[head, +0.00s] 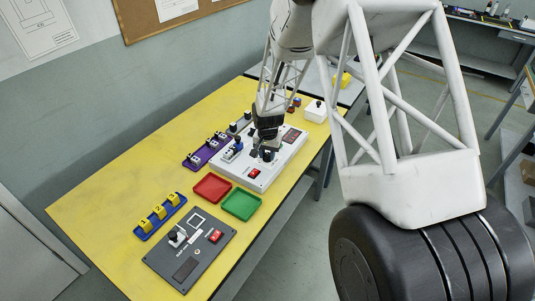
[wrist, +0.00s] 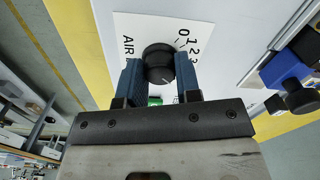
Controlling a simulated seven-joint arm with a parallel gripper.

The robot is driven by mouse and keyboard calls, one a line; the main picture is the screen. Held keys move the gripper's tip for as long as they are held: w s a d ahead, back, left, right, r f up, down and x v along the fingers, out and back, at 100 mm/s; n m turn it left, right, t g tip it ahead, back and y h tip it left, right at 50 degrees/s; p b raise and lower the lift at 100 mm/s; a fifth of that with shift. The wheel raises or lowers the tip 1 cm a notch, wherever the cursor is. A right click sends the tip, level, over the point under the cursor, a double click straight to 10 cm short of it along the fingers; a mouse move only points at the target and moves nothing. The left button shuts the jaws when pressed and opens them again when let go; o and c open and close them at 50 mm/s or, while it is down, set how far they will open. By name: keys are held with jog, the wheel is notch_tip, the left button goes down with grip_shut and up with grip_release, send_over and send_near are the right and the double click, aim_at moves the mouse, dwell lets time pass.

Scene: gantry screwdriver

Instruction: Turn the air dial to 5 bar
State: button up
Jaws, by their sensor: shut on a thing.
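The air dial (wrist: 158,58) is a round black knob on a white panel, seen in the wrist view. Printed beside it are "AIR" and a scale of which 0, 1, 2 and 3 show; the higher marks are hidden behind my gripper. A pale line shows on the knob's face near its lower edge, but I cannot read its setting. My gripper (wrist: 160,75) has one blue finger on each side of the dial and is shut on it. In the head view my gripper (head: 267,150) reaches down to the white panel (head: 235,176), mostly covering the dial.
The white panel also carries a red switch (head: 254,174) and a blue part (head: 237,142). Red (head: 212,187) and green (head: 241,204) trays lie in front. A dark grey panel (head: 190,247) and a blue rack with yellow blocks (head: 160,213) stand nearer. The yellow table's left side is clear.

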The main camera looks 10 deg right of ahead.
aim_at(268, 154)
jog(key=shift+r, duration=0.1)
dwell(0.3)
jog(key=o, duration=0.9)
jog(key=shift+r, duration=3.85)
